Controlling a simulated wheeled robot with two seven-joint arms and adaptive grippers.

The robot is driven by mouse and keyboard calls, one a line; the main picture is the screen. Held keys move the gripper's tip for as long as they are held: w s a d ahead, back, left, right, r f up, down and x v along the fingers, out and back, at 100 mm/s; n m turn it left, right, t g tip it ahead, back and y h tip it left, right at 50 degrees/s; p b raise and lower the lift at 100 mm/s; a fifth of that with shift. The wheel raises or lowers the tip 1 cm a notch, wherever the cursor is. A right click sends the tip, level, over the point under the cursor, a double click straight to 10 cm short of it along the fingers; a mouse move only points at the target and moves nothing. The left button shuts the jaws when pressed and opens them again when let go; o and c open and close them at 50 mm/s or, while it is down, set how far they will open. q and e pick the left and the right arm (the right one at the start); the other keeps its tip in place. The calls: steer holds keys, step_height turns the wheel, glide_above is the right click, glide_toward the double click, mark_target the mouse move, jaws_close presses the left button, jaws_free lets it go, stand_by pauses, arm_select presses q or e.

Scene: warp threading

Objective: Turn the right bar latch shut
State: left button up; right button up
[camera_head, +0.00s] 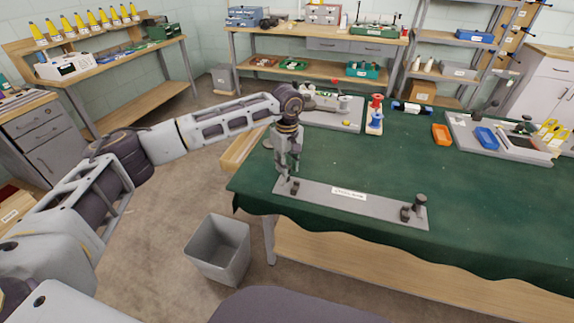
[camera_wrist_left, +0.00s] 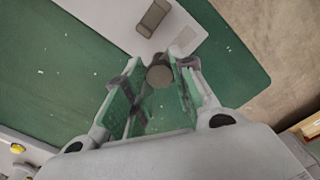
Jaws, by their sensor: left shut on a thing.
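A flat grey bar plate (camera_head: 320,195) with a white label lies near the front edge of the green table. At its right end are a dark round knob (camera_head: 420,201) and a small dark block (camera_head: 405,213). My left gripper (camera_head: 284,174) points down at the plate's left end. In the left wrist view its fingers (camera_wrist_left: 158,88) are shut on a dark round knob (camera_wrist_left: 160,76). A dark block (camera_wrist_left: 153,15) sits beside it on the plate. The turn of the latch under the gripper is partly hidden. My right gripper is not in view.
The green table (camera_head: 350,160) is clear around the plate. Red and blue spools (camera_head: 375,118), an orange tray (camera_head: 441,134) and a grey board with a blue tray (camera_head: 487,138) stand farther back. A grey bin (camera_head: 219,248) is on the floor at left.

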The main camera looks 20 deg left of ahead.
arm_select(q)
steer(key=o, duration=1.1)
steer(key=shift+c, duration=0.2)
steer(key=shift+r, duration=0.1)
step_height(320, 180, up, 12)
stand_by(0.4)
